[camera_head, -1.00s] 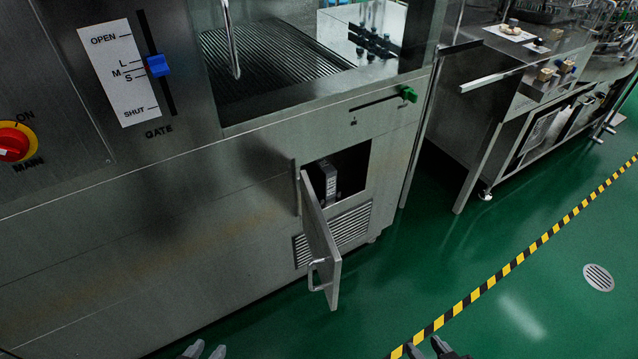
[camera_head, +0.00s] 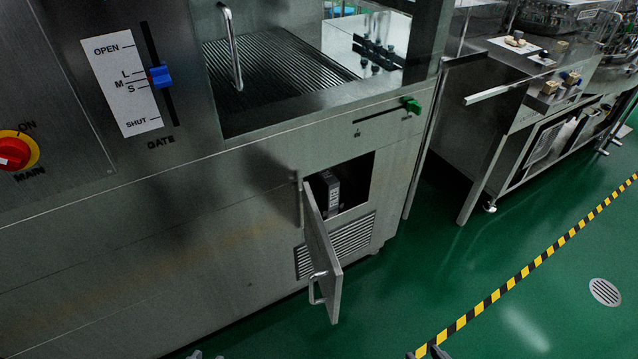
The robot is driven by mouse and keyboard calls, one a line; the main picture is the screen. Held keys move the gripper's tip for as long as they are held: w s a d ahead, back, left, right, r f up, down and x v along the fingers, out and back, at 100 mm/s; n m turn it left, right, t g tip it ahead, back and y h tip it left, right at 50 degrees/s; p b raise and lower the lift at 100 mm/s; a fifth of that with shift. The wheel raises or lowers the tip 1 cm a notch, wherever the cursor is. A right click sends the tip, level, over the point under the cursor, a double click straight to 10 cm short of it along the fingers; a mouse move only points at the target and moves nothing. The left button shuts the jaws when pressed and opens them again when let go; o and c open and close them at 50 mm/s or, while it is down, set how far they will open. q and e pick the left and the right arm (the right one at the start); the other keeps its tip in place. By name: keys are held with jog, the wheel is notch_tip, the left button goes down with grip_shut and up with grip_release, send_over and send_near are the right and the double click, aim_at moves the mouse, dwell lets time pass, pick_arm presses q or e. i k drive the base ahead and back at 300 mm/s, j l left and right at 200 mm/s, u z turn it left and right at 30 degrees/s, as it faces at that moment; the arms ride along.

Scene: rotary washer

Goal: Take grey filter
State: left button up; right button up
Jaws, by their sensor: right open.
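The grey filter (camera_head: 331,189) stands upright inside a dark square opening low in the washer's front. Only its front part shows; the rest is in shadow. The opening's small metal door (camera_head: 321,255) hangs open, swung out toward me, with a bar handle on it. My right gripper (camera_head: 428,353) shows only its fingertips at the bottom edge. Its fingers are apart and empty, well below and right of the opening. My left gripper (camera_head: 207,356) barely shows at the bottom edge, left of the door, and its jaws are too cut off to judge.
The steel washer (camera_head: 150,230) fills the left, with a blue gate slider (camera_head: 159,76), a red main knob (camera_head: 14,153) and a green-knobbed lever (camera_head: 411,104). A steel bench (camera_head: 470,150) stands at right. The green floor (camera_head: 450,265) is clear.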

aim_at(324, 185)
jog(key=i+l+u, duration=0.4)
jog(key=l+u, duration=0.15)
jog(key=i+l+u, duration=0.15)
jog(key=l+u, duration=0.15)
jog(key=i+l+u, duration=0.1)
jog(key=l+u, duration=0.5)
jog(key=l, duration=0.15)
